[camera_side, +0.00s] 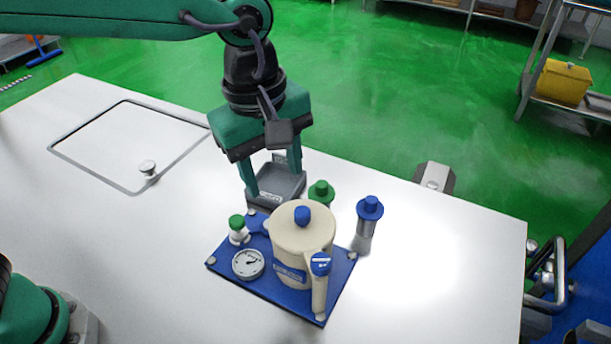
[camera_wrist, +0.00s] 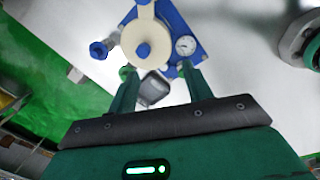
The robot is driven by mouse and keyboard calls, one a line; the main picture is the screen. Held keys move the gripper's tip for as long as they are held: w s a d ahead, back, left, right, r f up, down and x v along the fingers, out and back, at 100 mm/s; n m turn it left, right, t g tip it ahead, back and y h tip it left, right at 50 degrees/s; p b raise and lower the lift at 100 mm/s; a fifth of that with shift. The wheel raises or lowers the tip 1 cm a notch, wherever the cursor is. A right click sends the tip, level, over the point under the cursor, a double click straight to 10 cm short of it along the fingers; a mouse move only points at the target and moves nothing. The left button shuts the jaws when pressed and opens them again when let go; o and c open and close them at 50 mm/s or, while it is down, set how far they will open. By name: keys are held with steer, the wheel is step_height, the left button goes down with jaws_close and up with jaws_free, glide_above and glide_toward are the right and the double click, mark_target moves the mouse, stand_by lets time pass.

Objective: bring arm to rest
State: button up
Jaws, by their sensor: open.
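My gripper (camera_side: 272,180) is open, its two green fingers pointing down above and behind the cream jug. A dark grey block-shaped tray (camera_side: 277,187) shows between and behind the fingers; I cannot tell whether they touch it. In the wrist view my gripper (camera_wrist: 158,75) is open with the grey tray (camera_wrist: 152,88) seen between its fingers and nothing held. The cream jug (camera_side: 300,232) with a blue knob stands upright on a blue plate (camera_side: 228,268); the jug also shows in the wrist view (camera_wrist: 145,40).
A round gauge (camera_side: 248,264) and a green-capped fitting (camera_side: 238,228) stand on the plate's left. A blue-capped cylinder (camera_side: 367,220) and a green-capped one (camera_side: 321,194) stand beside and behind the jug. A framed hatch (camera_side: 125,145) with a knob lies left. The right tabletop (camera_side: 450,260) is clear.

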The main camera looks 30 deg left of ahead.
steer(key=s+a+m+t, duration=0.2)
steer(key=s+a+m, duration=0.3)
steer(key=a, duration=0.9)
steer(key=s+a+f+m+t, duration=0.1)
steer(key=s+a+m, duration=0.4)
steer(key=a, duration=1)
steer(key=shift+f+m+t+y, duration=0.3)
steer(key=shift+m+t, duration=0.6)
steer(key=shift+m, duration=0.3)
steer(key=shift+c, duration=0.4)
